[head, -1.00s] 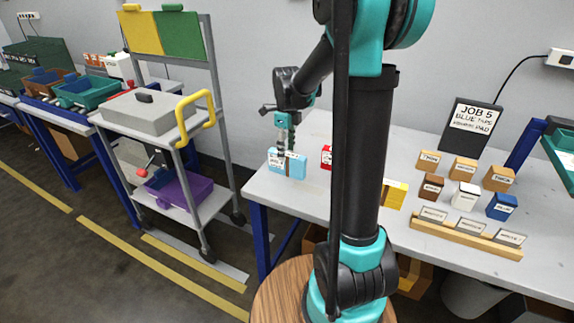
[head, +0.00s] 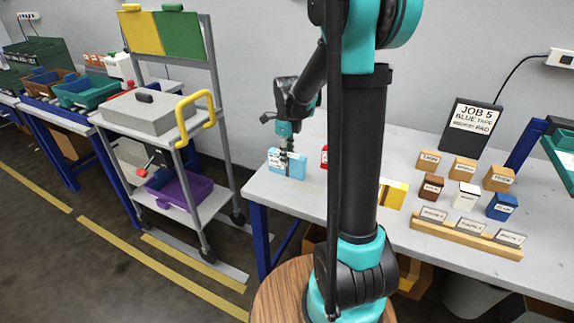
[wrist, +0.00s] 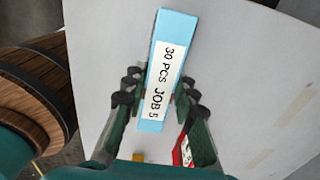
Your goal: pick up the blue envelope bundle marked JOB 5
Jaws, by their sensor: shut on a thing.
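The blue envelope bundle (head: 287,164) stands upright near the left end of the grey table. In the wrist view the bundle (wrist: 172,40) has a white label reading "30 PCS JOB 5" and lies between my two fingers. My gripper (head: 286,147) is above the bundle in the head view, fingers reaching down to it. In the wrist view my gripper (wrist: 161,94) is shut on the bundle, one finger on each long side. In the head view the bundle still appears at table level; whether it touches the table I cannot tell.
A red labelled bundle (wrist: 184,150) stands close beside my gripper. A yellow box (head: 393,194) is partly behind my arm. Several small labelled blocks and a JOB 5 sign (head: 474,118) stand on the right. A grey cart (head: 147,112) is left of the table.

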